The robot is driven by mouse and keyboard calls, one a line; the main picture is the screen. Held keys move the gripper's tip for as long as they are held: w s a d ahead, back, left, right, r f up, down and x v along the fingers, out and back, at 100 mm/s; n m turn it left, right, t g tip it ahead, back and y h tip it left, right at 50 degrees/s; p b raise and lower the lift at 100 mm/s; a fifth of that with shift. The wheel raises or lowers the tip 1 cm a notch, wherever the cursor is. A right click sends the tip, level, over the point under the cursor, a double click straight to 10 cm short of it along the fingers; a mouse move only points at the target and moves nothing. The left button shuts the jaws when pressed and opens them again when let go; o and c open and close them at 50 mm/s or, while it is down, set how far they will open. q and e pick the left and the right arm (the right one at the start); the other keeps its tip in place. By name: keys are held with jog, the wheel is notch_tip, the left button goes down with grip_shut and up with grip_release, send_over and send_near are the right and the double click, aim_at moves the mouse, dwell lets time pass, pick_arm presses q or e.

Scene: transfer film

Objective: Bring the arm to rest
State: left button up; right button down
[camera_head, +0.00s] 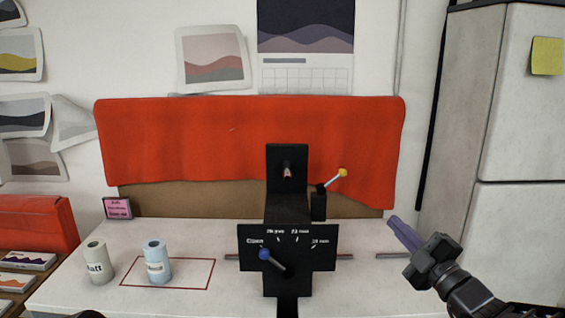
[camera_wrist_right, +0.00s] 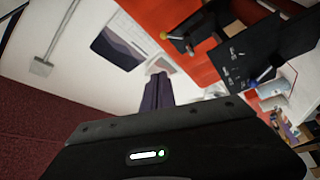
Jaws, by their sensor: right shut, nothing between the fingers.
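My right gripper (camera_head: 404,234) is at the lower right in the head view, raised at the right end of the white table. Its purple fingers are shut with nothing between them and point up and left. In the right wrist view the shut fingers (camera_wrist_right: 157,92) show at the centre, apart from everything around them. My left gripper is not in the head view; a small dark shape at the bottom left edge is too cut off to tell.
A black press-like machine (camera_head: 287,240) with a blue-knobbed and a yellow-knobbed lever stands mid-table. Two rolls, whitish (camera_head: 98,264) and light blue (camera_head: 157,264), stand at left. A red cloth (camera_head: 240,140) hangs behind. A grey cabinet (camera_head: 500,130) stands right, near my right gripper.

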jog(key=s+a+f+n+g+h, duration=0.15)
jog(key=f+n+g, duration=0.25)
jog(key=f+n, duration=0.5)
jog(key=s+a+f+n+g, duration=0.2)
jog(key=a+f+n+g, duration=0.15)
jog(key=f+n, duration=0.6)
jog(key=s+a+f+n+g+h, duration=0.1)
jog(key=s+f+n+g, duration=0.3)
jog(key=f+n, duration=0.45)
jog(key=s+f+n+g+h, duration=0.1)
jog(key=s+f+n+h, duration=0.1)
jog(key=s+f+n, duration=0.7)
jog(key=s+a+f+n+g+h, duration=0.1)
jog(key=s+f+n+g, duration=0.2)
jog(key=f+n, duration=0.6)
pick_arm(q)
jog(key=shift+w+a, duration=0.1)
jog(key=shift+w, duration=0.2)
pick_arm(e)
jog(key=s+a+f+n+g+y, duration=0.1)
jog(key=s+a+f+n+g, duration=0.1)
jog(key=s+a+f+n, duration=0.5)
jog(key=s+a+f, duration=0.3)
jog(key=s, duration=0.4)
jog(key=shift+s+a+n+g+y, duration=0.3)
jog(key=shift+s+a+g+y, duration=0.05)
jog(key=shift+s+a, duration=0.05)
